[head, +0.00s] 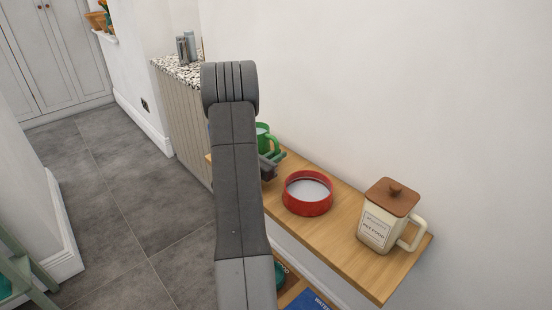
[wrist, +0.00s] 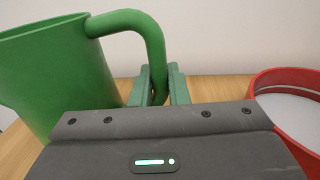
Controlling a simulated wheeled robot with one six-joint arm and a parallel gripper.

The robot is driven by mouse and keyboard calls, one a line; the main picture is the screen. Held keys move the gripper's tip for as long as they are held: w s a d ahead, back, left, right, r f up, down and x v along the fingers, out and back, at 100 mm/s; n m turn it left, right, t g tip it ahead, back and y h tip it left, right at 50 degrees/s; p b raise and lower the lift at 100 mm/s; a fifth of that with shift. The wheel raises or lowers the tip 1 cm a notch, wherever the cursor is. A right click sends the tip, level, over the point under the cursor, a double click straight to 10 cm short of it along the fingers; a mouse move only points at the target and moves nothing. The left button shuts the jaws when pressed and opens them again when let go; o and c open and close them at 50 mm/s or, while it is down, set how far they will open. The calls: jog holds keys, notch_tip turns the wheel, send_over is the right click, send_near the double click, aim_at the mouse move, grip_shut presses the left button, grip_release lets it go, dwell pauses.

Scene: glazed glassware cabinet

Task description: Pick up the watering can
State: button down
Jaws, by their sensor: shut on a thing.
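The green watering can (head: 262,130) is at the far left end of the wooden shelf in the head view, partly hidden behind my arm. In the wrist view the green can (wrist: 50,75) fills the left side, and its curved handle (wrist: 135,22) comes down between my two green-grey fingers. My gripper (wrist: 161,88) is shut on the handle; it also shows in the head view (head: 273,163) beside the can. The can's base is hidden, so I cannot tell whether it touches the shelf.
A red bowl (head: 307,207) with a pale inside stands on the wooden shelf (head: 337,240), just right of my gripper. A cream lidded jar (head: 381,230) with a brown lid stands at the shelf's right end. A white wall rises behind. Grey floor lies open to the left.

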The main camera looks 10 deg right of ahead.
aim_at(276, 140)
jog(key=shift+r+b, duration=0.35)
jog(key=shift+r, duration=4.05)
jog(key=shift+r, duration=0.1)
jog(key=shift+a, duration=0.1)
